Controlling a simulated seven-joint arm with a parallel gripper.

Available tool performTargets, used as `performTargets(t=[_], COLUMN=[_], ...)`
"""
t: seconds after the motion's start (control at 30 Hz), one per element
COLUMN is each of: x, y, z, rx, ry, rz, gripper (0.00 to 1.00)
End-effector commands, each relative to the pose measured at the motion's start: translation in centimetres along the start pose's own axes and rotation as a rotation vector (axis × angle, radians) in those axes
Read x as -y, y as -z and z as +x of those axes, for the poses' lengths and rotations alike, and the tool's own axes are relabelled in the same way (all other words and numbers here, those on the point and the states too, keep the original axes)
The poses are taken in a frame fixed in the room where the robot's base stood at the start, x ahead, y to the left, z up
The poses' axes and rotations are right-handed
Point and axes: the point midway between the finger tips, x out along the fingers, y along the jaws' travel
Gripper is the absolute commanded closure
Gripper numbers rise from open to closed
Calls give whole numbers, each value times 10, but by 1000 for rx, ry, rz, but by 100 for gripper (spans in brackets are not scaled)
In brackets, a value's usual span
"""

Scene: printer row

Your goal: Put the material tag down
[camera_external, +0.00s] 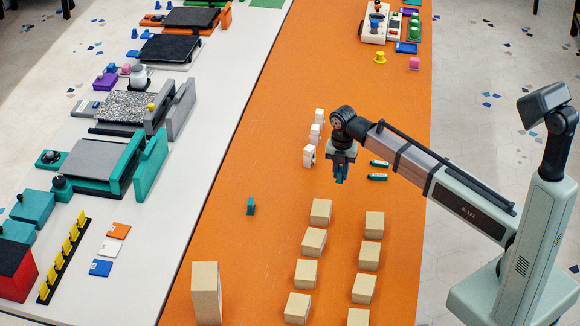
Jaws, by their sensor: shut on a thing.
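My gripper (340,177) points down over the orange table (270,150), right of the white blocks. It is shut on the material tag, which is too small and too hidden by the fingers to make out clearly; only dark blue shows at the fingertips. I cannot tell whether the tag touches the table. A black rack (62,262) with several upright yellow tags stands on the white table at the left.
Small white blocks (309,156) stand just left of my gripper, and two teal pieces (378,177) lie to its right. Two columns of tan blocks (321,211) stand in front. A small teal piece (251,206) stands at the left, with bare orange surface around it.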

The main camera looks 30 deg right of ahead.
Motion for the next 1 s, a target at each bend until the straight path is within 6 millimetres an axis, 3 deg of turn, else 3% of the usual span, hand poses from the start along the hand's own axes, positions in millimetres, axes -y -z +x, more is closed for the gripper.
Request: performTargets(t=[0.3,0.67,0.87,1.0], x=[-1,-3,-20,-37], y=[0,6,44,86], z=[-40,-48,-48,-52], rx=[0,-1,-1,-1], ry=[0,1,1,1], rz=[1,-9,-69,-134], gripper=[100,100,100,100])
